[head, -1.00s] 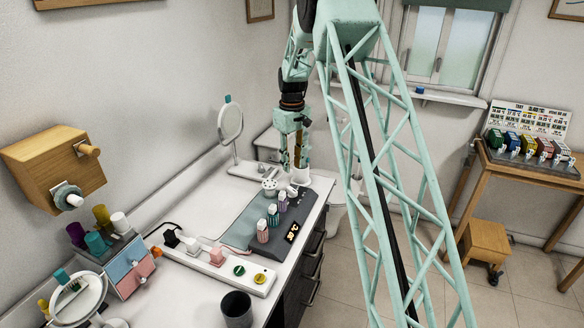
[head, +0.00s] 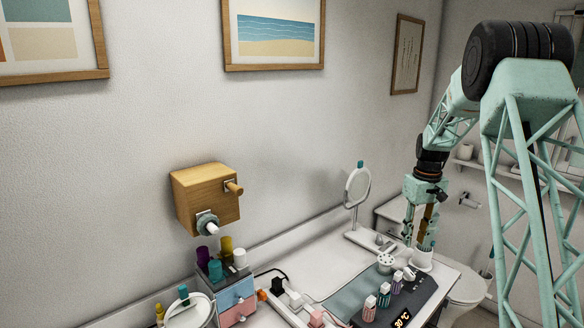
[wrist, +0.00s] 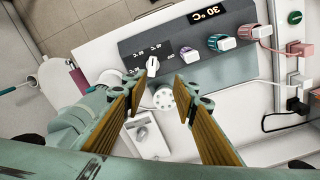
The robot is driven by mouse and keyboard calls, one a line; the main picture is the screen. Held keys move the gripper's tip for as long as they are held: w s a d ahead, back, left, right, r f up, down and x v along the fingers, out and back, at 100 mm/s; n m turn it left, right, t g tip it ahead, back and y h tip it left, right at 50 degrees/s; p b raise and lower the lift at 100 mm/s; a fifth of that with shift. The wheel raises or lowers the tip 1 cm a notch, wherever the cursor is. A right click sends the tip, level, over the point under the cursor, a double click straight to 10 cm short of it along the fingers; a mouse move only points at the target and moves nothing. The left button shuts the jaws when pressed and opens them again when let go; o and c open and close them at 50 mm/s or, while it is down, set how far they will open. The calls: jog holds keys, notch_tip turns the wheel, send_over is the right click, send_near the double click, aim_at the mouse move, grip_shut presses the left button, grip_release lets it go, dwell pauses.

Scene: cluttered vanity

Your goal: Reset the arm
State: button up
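My mint-green gripper (head: 425,235) hangs pointing down over the far end of the vanity counter. In the wrist view its two brown-padded fingers (wrist: 167,82) are apart with nothing held between them. Below the gap is a white round piece with holes (wrist: 163,98), which also shows in the head view (head: 386,263). In the head view the fingertips are close to a white cup-like thing (head: 421,260); whether they touch cannot be told. My arm is bent, coming down from the upper right.
A round mirror (head: 357,187) stands behind. A wooden box (head: 205,198) is on the wall. A power strip (wrist: 292,80) and cords lie along the counter.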

jog(key=s+a+r+t+b, duration=0.1)
jog(key=s+a+r, duration=0.4)
jog(key=s+r, duration=0.35)
jog(key=s+a+r+m+b, duration=0.1)
jog(key=s+a+r, duration=0.4)
jog(key=s+r, duration=0.3)
jog(key=s+a+r+t+b, duration=0.1)
jog(key=s+a+r+b, duration=0.1)
jog(key=s+a+r, duration=0.6)
jog(key=s+a+f+t+b, duration=0.1)
jog(key=s+a+f, duration=0.1)
jog(key=s, duration=1.6)
jog(key=s+a+f+m+b, duration=0.1)
jog(key=s+a+f+b, duration=0.1)
jog(key=s, duration=1.6)
jog(key=shift+a+f+t, duration=0.3)
jog(key=shift+a+t, duration=0.1)
jog(key=shift+a, duration=0.25)
